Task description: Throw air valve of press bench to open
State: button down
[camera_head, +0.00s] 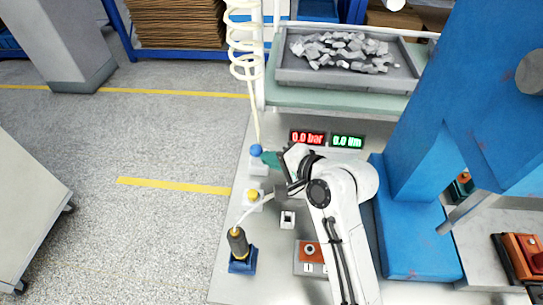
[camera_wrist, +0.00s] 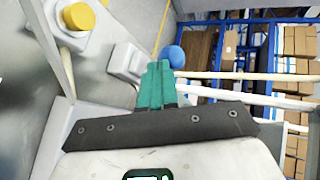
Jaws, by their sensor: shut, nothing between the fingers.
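A blue round knob (camera_head: 256,150) sits on a pale block at the left edge of the press bench (camera_head: 232,287), below a coiled cream hose. A yellow knob (camera_head: 252,195) sits on a similar block nearer me. No label shows which knob belongs to the air valve. My gripper (camera_head: 270,159) has green fingers, shut and empty, just right of the blue knob. In the wrist view the fingertips (camera_wrist: 158,66) are beside the blue knob (camera_wrist: 173,57), which is partly hidden behind them; I cannot tell whether they touch. The yellow knob (camera_wrist: 80,17) is at upper left.
The red display (camera_head: 307,138) reads 0.0 bar; a green display (camera_head: 347,141) is beside it. A blue press frame (camera_head: 415,160) rises at right. A black-handled tool (camera_head: 238,242) stands in a blue holder. A grey tray of scrap (camera_head: 290,77) is behind.

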dwell(0.3)
jog(key=w+r+g+p, duration=0.1)
jog(key=p, duration=0.3)
jog(key=shift+m, duration=0.4)
jog(key=shift+f, duration=0.15)
jog(key=shift+r+p, duration=0.85)
jog(key=shift+p, duration=0.1)
